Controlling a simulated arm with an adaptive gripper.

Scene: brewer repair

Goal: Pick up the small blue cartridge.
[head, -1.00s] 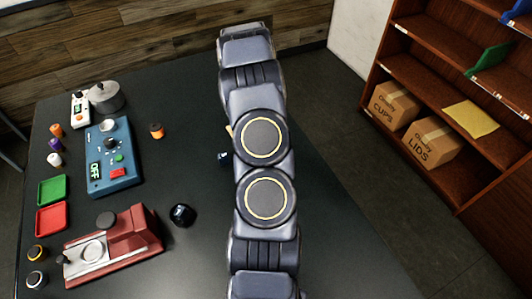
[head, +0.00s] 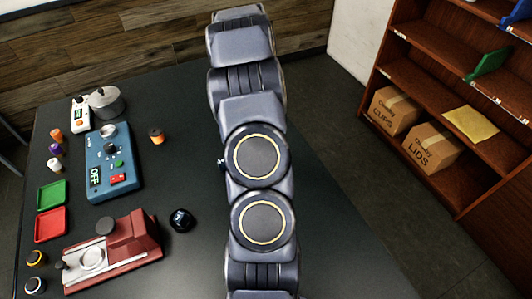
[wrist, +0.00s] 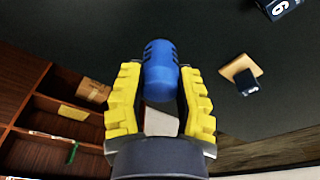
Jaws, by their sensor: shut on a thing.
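The small blue cartridge (wrist: 160,72) shows in the wrist view between the yellow fingers of my gripper (wrist: 160,88). It has dark slots near its far end. The fingers are shut on it, one on each side, and it points away from the palm. A pale grey block-like part (wrist: 160,122) shows just below it between the fingers; I cannot tell whether it belongs to the cartridge. The dark tabletop lies beyond, with a visible gap. In the head view my arm hides the gripper and the cartridge.
A tan pad with a small dark object (wrist: 251,88) lies on the table, near a dark numbered block (wrist: 281,6). In the head view a blue control box (head: 112,165), red machine (head: 125,240), green tray (head: 51,194) and red tray (head: 51,226) stand left. Shelves (head: 455,110) stand right.

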